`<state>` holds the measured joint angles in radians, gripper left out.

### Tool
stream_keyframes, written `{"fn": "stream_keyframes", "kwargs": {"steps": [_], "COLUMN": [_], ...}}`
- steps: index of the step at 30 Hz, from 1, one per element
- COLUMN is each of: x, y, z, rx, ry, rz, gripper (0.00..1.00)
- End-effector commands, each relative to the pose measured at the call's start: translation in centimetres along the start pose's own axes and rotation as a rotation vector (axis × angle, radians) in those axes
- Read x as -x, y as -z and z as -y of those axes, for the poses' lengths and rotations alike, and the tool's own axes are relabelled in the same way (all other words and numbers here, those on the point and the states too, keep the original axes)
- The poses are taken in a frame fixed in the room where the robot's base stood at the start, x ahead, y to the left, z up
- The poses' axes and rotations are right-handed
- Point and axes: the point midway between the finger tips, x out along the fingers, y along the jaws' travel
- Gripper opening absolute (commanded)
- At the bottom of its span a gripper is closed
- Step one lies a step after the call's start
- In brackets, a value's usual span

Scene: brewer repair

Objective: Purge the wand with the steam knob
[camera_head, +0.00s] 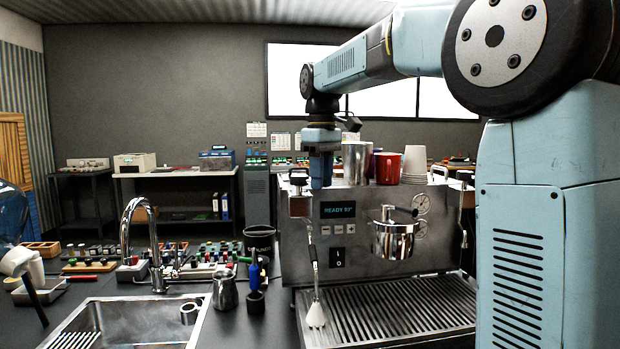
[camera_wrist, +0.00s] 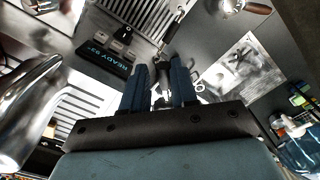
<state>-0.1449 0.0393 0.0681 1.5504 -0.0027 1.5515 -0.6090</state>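The steel espresso machine (camera_head: 290,250) stands right of centre with a lit display (camera_head: 338,210), which also shows in the wrist view (camera_wrist: 103,58). The steam wand (camera_head: 313,262) hangs at its left front. A pale flared shape (camera_head: 316,316) is at the wand's lower end; I cannot tell if it is steam or a tip. A small knob-like part (camera_head: 299,180), seemingly the steam knob, sits above a brown block at the left top corner. My gripper (camera_head: 321,186) points down just right of it. In the wrist view its two blue fingers (camera_wrist: 160,82) are apart, with a small metallic part visible between them.
A chrome faucet (camera_head: 140,230) and sink (camera_head: 130,320) are at the left. A steel pitcher (camera_head: 225,288) and a blue-handled tool (camera_head: 254,270) stand beside the machine. Red (camera_head: 388,168) and steel cups (camera_head: 356,162) stand on top, close to my gripper. A drip tray (camera_head: 400,308) is below.

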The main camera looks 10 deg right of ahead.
Motion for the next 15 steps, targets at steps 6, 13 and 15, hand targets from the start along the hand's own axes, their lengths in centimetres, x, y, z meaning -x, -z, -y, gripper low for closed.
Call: {"fn": "stream_keyframes", "kwargs": {"steps": [6, 13, 15], "x": [0.0, -0.1, -0.1], "y": [0.0, 0.1, 0.2], "z": [-0.7, -1.4, -1.6], "rx": [0.102, 0.218, 0.241], "ry": [0.000, 0.001, 0.001], "rz": [0.000, 0.001, 0.001], "gripper": [0.28, 0.28, 0.28]}}
